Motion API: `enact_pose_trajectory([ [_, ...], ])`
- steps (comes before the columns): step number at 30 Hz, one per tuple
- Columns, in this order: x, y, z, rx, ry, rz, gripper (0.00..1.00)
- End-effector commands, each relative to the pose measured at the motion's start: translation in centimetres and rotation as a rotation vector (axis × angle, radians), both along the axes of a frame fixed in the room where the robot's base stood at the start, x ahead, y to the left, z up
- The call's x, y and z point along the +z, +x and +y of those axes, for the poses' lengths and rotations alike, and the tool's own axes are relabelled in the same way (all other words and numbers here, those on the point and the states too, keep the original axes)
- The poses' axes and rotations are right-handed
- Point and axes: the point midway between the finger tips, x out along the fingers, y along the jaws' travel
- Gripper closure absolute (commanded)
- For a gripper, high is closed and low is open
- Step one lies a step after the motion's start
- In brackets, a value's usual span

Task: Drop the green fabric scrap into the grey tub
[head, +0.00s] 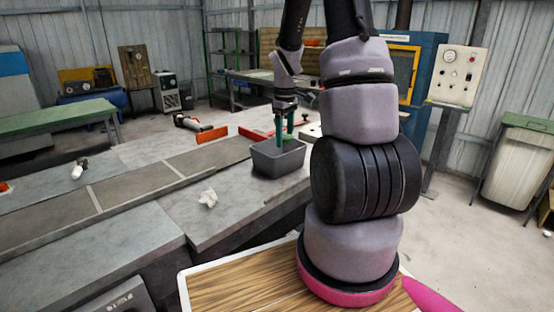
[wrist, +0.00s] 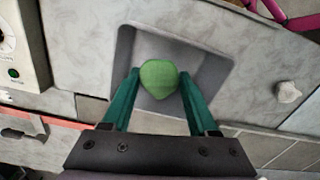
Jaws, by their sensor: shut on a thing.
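The green fabric scrap (wrist: 160,78) is held between the two green fingertips of my gripper (wrist: 159,88) in the wrist view. My gripper (head: 284,130) also shows in the head view, pointing down over the grey tub (head: 266,163). The tub's grey wall (wrist: 124,48) surrounds the scrap on several sides in the wrist view. A little of the scrap (head: 288,137) shows by the fingertips in the head view, at about the height of the tub's rim. The near tub wall hides the tub's floor in the head view.
A crumpled white scrap (head: 208,198) lies on the grey bench (head: 185,220) left of the tub. A red-orange block (head: 212,136) and a red bar (head: 250,134) are behind the tub. The bench top around the white scrap is clear.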

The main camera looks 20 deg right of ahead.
Motion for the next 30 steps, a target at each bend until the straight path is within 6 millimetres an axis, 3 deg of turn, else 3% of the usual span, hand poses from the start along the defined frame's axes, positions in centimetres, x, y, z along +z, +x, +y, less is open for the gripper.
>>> enact_pose_trajectory([
  [8, -0.2, 0.0, 0.0, 0.0, 0.0, 0.0, 0.92],
  [9, -0.2, 0.0, 0.0, 0.0, 0.0, 0.0, 0.36],
  [12, -0.2, 0.0, 0.0, 0.0, 0.0, 0.0, 0.05],
  [23, 0.2, 0.0, 0.0, 0.001, 0.0, -0.001, 0.05],
  [30, 4.2, 0.1, 0.0, -0.001, -0.002, -0.005, 0.05],
])
